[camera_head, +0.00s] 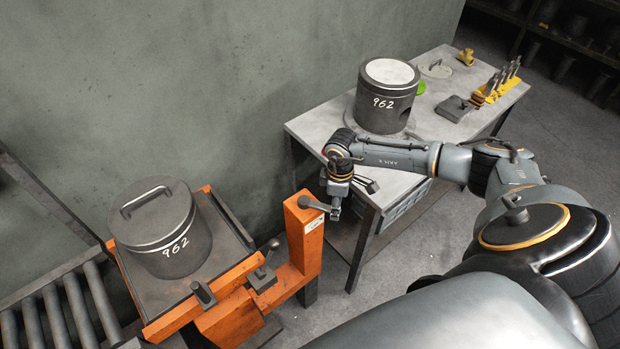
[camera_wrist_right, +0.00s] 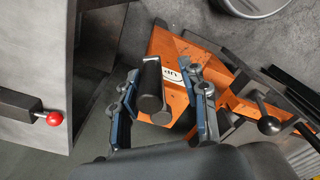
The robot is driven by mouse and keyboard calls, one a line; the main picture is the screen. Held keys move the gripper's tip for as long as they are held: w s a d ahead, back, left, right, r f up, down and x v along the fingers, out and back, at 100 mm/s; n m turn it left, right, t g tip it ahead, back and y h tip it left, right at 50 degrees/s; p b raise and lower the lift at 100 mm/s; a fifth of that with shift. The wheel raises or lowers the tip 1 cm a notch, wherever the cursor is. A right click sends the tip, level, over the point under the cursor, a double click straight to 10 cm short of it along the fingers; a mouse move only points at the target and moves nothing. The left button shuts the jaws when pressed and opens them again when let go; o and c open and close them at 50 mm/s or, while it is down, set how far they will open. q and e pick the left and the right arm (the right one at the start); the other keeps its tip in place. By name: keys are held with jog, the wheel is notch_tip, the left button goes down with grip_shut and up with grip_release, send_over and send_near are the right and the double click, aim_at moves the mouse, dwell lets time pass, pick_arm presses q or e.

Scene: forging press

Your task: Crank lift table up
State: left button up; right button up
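The lift table (camera_head: 150,290) has an orange frame and a grey top at the left of the head view. A dark crank (camera_head: 313,204) sits on top of its orange post; its grip end (camera_wrist_right: 152,85) shows in the right wrist view. My right gripper (camera_head: 336,212) is beside the post at the crank's handle end. In the wrist view its two blue-grey fingers (camera_wrist_right: 164,110) stand apart on either side of the crank handle, with visible gaps. My left gripper is in neither view.
A lidded cylinder marked 962 (camera_head: 168,240) stands on the lift table. A grey workbench (camera_head: 420,125) behind my right arm bears another 962 cylinder (camera_head: 384,98) and tools. A red-knobbed lever (camera_wrist_right: 54,118) shows in the wrist view. Rollers (camera_head: 65,315) lie far left.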

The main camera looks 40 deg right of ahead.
jog(key=shift+w+r, duration=0.1)
jog(key=shift+r, duration=0.1)
jog(key=shift+w+d+r, duration=0.1)
jog(key=shift+r, duration=3.9)
